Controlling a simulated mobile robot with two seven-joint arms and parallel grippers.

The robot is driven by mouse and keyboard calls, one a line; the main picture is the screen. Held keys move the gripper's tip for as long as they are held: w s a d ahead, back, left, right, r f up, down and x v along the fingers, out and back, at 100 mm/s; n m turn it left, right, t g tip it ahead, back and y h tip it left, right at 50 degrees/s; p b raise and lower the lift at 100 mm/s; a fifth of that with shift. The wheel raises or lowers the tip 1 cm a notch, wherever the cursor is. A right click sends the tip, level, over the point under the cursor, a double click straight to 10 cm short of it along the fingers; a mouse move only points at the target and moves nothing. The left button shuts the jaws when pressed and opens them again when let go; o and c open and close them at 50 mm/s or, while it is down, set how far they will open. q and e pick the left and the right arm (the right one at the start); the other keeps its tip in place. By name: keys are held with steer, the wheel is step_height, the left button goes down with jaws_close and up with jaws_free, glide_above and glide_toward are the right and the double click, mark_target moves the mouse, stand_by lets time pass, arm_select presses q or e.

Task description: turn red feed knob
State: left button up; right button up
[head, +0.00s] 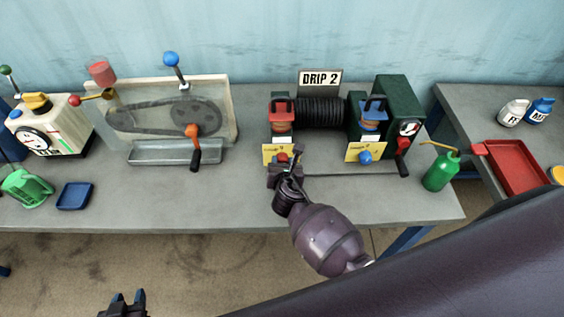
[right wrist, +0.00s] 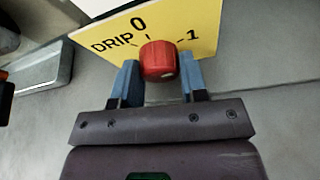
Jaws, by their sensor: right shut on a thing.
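The red feed knob (right wrist: 158,60) sits on a yellow plate (right wrist: 205,32) marked DRIP, 0 and 1 in the right wrist view. In the head view, the knob (head: 282,157) is partly hidden at the left front of the DRIP 2 machine. My right gripper (head: 285,168) reaches it from the front. Its two blue fingers (right wrist: 160,64) stand on either side of the knob, shut on it. My left gripper (head: 128,300) is at the bottom edge of the head view, fingers apart and empty, away from the bench.
A blue knob (head: 365,157) on a second yellow plate is to the right. A crank with a black handle (head: 403,155) and a green oil can (head: 441,170) stand further right. A belt rig (head: 185,110) with a tray is on the left. The bench front is mostly clear.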

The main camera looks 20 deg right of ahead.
steer(key=shift+m, duration=0.3)
stand_by(0.4)
steer(key=o, duration=0.6)
steer(key=shift+o, duration=0.2)
steer(key=v, duration=1)
steer(key=shift+s+d+r, duration=0.1)
steer(key=shift+s+r, duration=0.05)
steer(key=shift+s, duration=0.25)
